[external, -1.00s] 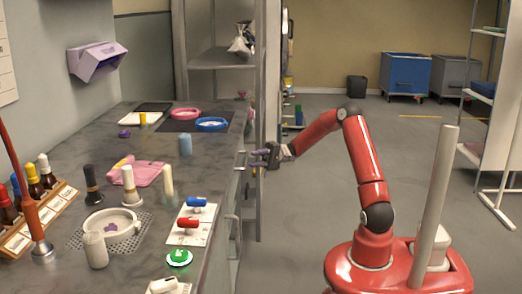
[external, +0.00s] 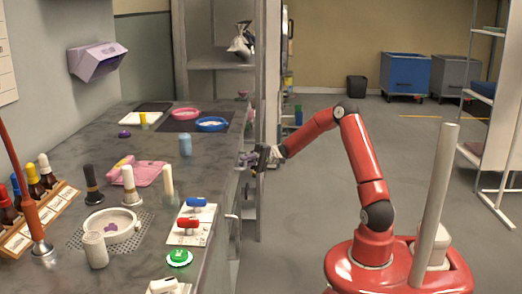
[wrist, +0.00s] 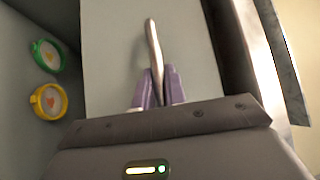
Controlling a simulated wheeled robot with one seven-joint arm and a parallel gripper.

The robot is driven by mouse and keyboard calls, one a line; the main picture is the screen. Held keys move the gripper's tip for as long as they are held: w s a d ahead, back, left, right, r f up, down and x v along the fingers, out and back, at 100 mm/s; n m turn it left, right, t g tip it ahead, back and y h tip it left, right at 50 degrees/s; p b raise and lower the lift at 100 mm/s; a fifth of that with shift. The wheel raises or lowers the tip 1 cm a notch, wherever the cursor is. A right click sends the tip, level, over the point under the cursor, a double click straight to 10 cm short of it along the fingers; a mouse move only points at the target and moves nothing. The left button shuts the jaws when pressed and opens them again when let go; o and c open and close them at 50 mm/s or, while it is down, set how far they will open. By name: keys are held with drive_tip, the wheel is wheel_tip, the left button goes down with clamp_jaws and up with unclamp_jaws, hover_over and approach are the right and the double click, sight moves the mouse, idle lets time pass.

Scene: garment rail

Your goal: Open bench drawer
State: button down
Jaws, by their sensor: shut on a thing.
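The bench (external: 215,130) has a dark grey stone-like top and a pale front along its right side in the external view. In the wrist view a pale drawer front (wrist: 115,50) fills the middle, with a slim metal bar handle (wrist: 152,42) on it. My gripper (wrist: 158,88) has purple fingers shut on the near end of this handle. In the external view my gripper (external: 248,159) is at the bench's front side, just below the top. The gripped handle is mostly hidden there, and I cannot tell whether the drawer is out at all.
Another bar handle (external: 232,216) sticks out nearer on the bench front. A grey metal shelf frame (external: 261,90) stands just beyond my gripper. A green ring (wrist: 46,56) and a yellow ring (wrist: 48,101) show at left in the wrist view.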

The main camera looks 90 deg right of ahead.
drive_tip(key=s+b, duration=0.2)
drive_tip(key=s, duration=2.4)
drive_tip(key=c, duration=1.5)
unclamp_jaws()
drive_tip(key=shift+o, duration=0.2)
drive_tip(key=shift+s, duration=0.1)
drive_tip(key=p+v, duration=0.2)
drive_tip(key=v, duration=0.5)
drive_tip(key=shift+s+d, duration=0.25)
drive_tip(key=shift+f, duration=0.1)
